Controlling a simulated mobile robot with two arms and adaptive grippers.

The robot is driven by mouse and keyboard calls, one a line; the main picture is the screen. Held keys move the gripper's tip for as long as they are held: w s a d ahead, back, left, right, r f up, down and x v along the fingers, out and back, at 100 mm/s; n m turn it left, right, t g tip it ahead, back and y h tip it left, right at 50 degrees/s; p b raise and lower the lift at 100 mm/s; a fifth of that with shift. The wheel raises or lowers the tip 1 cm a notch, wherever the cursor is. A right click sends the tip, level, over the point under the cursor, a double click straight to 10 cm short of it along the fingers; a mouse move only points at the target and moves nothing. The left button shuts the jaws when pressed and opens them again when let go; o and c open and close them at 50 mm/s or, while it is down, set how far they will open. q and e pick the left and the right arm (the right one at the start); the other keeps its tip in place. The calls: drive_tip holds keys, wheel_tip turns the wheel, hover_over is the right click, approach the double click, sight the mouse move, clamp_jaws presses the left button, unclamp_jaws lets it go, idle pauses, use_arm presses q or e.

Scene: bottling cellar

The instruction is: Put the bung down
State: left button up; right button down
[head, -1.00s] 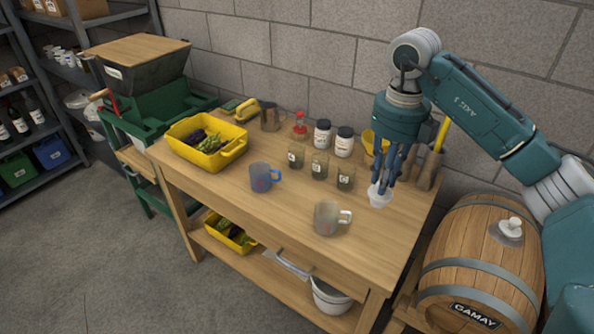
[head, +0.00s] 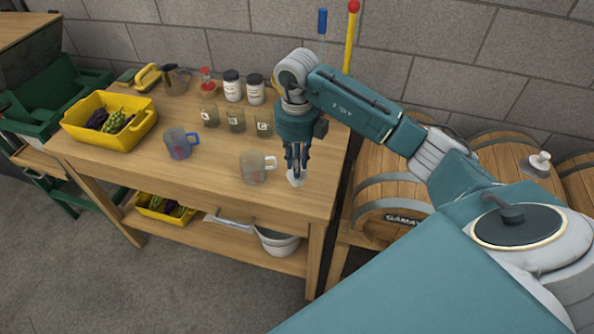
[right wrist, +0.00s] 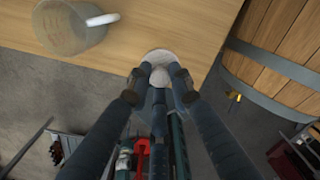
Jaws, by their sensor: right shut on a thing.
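My right gripper (head: 297,170) points down over the right front part of the wooden table (head: 205,165) and is shut on a small white bung (head: 296,180). In the right wrist view the bung (right wrist: 160,58) sits between the fingertips (right wrist: 160,78), close to the table's edge. I cannot tell whether its underside touches the tabletop. A clear mug (head: 254,168) stands just left of the gripper. My left gripper is not in view.
A blue-grey mug (head: 180,144), a yellow crate (head: 140,132) of grapes, labelled glasses (head: 236,120) and white jars (head: 232,86) stand farther left and back. A barrel (head: 385,180) stands right of the table. Another white stopper (head: 540,160) tops a barrel behind.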

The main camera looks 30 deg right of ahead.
wheel_tip(320, 180, down, 4)
drive_tip(key=shift+r+p, duration=0.15)
drive_tip(key=shift+p, duration=0.2)
drive_tip(key=shift+f, duration=0.2)
drive_tip(key=shift+f, duration=0.15)
drive_tip(key=c, duration=1.6)
unclamp_jaws()
drive_tip(key=shift+o, duration=0.2)
